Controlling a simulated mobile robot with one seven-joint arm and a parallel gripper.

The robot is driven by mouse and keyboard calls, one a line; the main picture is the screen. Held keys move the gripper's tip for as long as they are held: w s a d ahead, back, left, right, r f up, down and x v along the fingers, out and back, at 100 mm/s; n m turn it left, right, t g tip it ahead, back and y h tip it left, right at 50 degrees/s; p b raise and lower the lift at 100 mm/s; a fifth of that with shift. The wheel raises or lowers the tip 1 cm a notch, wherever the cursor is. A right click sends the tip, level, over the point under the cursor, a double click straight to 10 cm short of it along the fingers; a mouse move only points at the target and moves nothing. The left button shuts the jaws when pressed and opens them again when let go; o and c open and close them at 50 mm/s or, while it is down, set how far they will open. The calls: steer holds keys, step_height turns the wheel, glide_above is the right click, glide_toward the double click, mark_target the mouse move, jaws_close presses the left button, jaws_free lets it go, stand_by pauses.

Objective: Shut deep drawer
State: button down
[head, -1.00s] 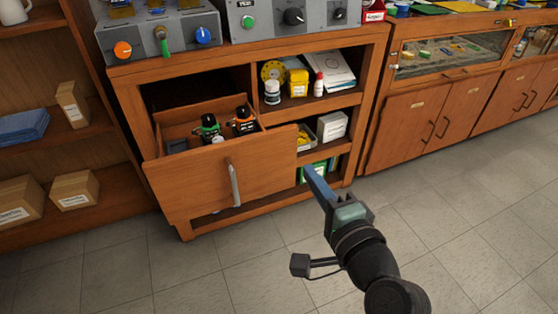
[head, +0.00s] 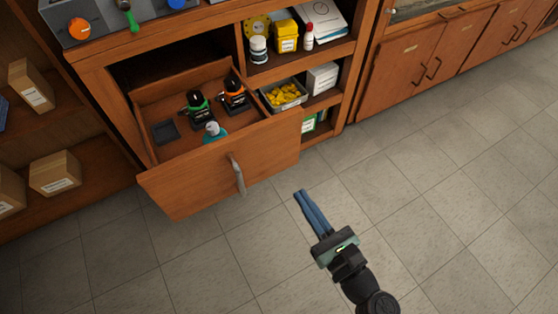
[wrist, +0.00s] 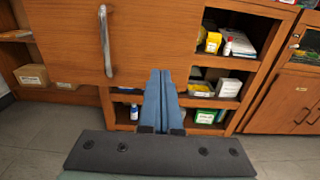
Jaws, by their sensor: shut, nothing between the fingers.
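The deep drawer (head: 205,178) stands pulled out of the wooden cabinet. It holds two dark bottles, one with a green cap (head: 197,103) and one with an orange cap (head: 234,90), a blue-green bottle (head: 213,133) and a small dark tray (head: 165,131). The drawer's metal handle (head: 237,174) is on its front; it also shows in the wrist view (wrist: 105,40). My gripper (head: 301,193) is shut and empty, its blue fingers together, in front of and to the right of the drawer, apart from it. In the wrist view the fingers (wrist: 161,72) appear below and right of the handle.
Open shelves right of the drawer hold a yellow container (head: 286,36), a white jar (head: 258,50) and a tray of yellow pieces (head: 284,94). Testbench units (head: 110,18) stand on top. Boxes (head: 55,172) sit on the left shelf. The tiled floor in front is clear.

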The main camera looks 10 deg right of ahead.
mark_target(273, 155)
steer(key=b+x, duration=0.1)
steer(key=x, duration=0.9)
steer(key=shift+b, duration=0.3)
steer(key=shift+w+f, duration=0.1)
